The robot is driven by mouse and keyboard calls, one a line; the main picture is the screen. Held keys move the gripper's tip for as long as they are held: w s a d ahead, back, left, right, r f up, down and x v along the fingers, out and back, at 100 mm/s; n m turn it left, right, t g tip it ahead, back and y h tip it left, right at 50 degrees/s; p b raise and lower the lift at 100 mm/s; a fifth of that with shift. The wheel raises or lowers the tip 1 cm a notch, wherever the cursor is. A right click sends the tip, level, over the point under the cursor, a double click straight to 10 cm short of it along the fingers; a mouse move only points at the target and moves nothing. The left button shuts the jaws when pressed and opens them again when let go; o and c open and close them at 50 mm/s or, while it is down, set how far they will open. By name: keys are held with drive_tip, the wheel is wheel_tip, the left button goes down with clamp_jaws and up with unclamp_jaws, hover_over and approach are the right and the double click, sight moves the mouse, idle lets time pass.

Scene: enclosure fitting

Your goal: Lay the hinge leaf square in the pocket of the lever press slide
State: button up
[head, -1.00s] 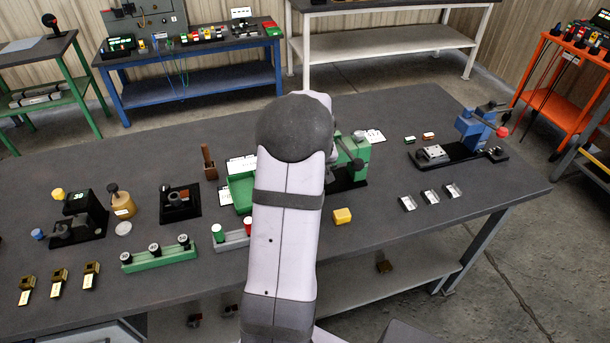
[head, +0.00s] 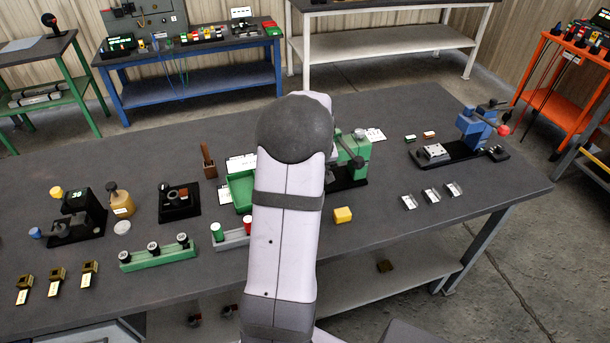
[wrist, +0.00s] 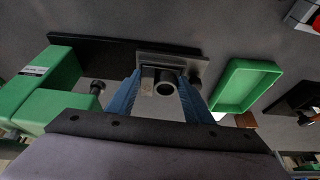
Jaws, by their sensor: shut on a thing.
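My gripper (wrist: 160,95) shows in the wrist view, its two blue fingers closed on the grey metal hinge leaf (wrist: 148,77), which has a round, hollow barrel end facing the camera. The leaf is at the grey slide (wrist: 188,65) of the green lever press (wrist: 48,92). I cannot tell whether it rests in the pocket or is just above it; the fingers and leaf hide the pocket. In the head view the green press (head: 352,150) stands partly behind my arm, which hides my gripper and the leaf.
A green tray (wrist: 247,84) lies right of the slide in the wrist view. In the head view, a yellow block (head: 343,215) lies near my arm, a green rack (head: 160,255) is to the left, and a blue press (head: 476,128) and several metal brackets (head: 431,195) are to the right.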

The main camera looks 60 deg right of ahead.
drive_tip(key=shift+r, duration=0.2)
drive_tip(key=shift+r, duration=0.2)
drive_tip(key=shift+w, duration=0.1)
idle(2.4)
drive_tip(key=shift+f+b, duration=0.5)
drive_tip(key=shift+r+p, duration=0.3)
drive_tip(key=shift+r, duration=0.2)
idle(0.4)
drive_tip(key=o, duration=1.3)
drive_tip(key=shift+a+f, duration=0.1)
